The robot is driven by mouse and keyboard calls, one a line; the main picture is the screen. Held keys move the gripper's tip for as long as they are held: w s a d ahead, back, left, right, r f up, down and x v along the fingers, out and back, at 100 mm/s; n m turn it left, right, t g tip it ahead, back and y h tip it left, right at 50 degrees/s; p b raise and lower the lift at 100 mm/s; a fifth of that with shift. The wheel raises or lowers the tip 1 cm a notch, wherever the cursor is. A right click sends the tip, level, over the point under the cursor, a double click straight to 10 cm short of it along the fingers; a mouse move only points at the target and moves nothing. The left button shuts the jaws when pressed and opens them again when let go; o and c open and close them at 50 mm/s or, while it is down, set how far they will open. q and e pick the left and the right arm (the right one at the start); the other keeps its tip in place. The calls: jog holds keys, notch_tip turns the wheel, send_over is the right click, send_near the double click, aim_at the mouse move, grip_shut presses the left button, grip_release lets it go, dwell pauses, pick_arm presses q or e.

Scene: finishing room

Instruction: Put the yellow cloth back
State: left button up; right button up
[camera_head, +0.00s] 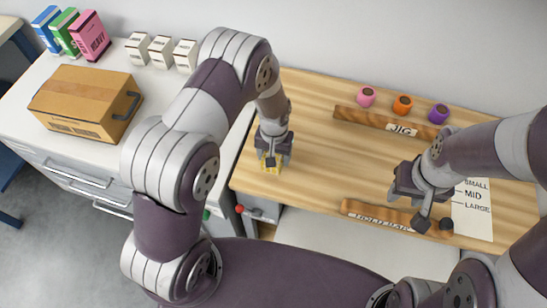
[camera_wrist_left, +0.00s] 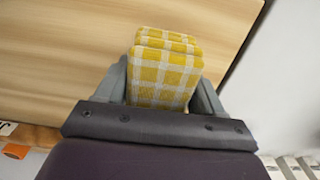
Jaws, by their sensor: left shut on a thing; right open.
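The yellow cloth (camera_wrist_left: 165,75) is a folded yellow and white checked cloth. In the left wrist view it sits between the fingers of my left gripper (camera_wrist_left: 165,88), which is shut on it. In the head view my left gripper (camera_head: 271,158) points down at the left part of the wooden worktop (camera_head: 320,185), and a little of the cloth (camera_head: 270,166) shows below its fingers. I cannot tell whether the cloth touches the wood. My right gripper (camera_head: 415,208) is open and empty above the right part of the worktop, near the hold bar.
The hold bar (camera_head: 365,213) lies at the front edge. A size sheet (camera_head: 473,215) is at right. A cardboard box (camera_head: 83,105) stands on the left white counter.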

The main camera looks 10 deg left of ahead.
pick_arm(q)
jog(key=f, duration=0.3)
jog(key=shift+s+f+p, duration=0.2)
jog(key=shift+f+p, duration=0.15)
jog(key=shift+p, duration=0.05)
jog(key=shift+w+f, duration=0.1)
jog(key=shift+f, duration=0.25)
jog(key=o, duration=1)
jog(key=shift+r, duration=0.2)
jog(key=shift+r, duration=0.2)
notch_tip(320, 180, up, 11)
jog(key=shift+f+b, duration=0.2)
jog(key=shift+b, duration=0.75)
jog(key=r, duration=0.2)
jog(key=s+a+r, duration=0.1)
jog(key=shift+r, duration=0.1)
jog(key=s+a+r, duration=0.2)
jog(key=s+r, duration=0.2)
jog(key=s, duration=0.2)
jog(key=s+a+r+t, duration=0.1)
jog(key=s+a+r, duration=0.2)
jog(key=s, duration=0.3)
jog(key=shift+s+r, duration=0.35)
jog(key=shift+r, duration=0.25)
